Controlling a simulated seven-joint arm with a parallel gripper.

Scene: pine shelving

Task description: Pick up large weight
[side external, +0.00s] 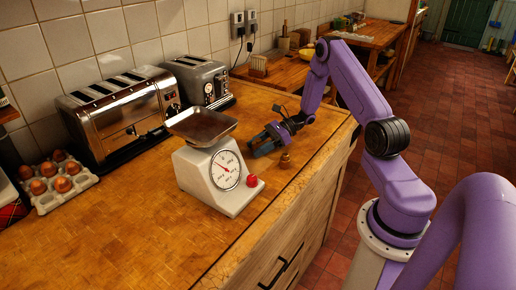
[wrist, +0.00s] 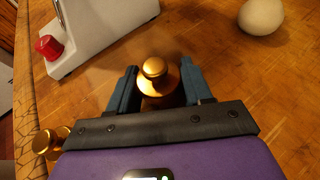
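A large brass weight (wrist: 156,78) with a round knob stands upright on the counter, between the two dark fingers of my gripper (wrist: 159,84) in the wrist view. The fingers are spread, one on each side of it; contact is not clear. In the side view my gripper (side external: 262,140) is low over the counter, right of the scale, and the weight between the fingers is hidden. A second, smaller-looking brass weight (wrist: 50,142) stands left of my gripper in the wrist view, and a brass weight (side external: 285,160) shows beside it in the side view.
A white scale (side external: 222,178) with a metal pan and red knob stands close to my gripper. A white egg-like object (wrist: 262,16) lies beyond the right finger. Two toasters (side external: 122,112) and an egg tray (side external: 56,182) line the wall. The front counter is clear.

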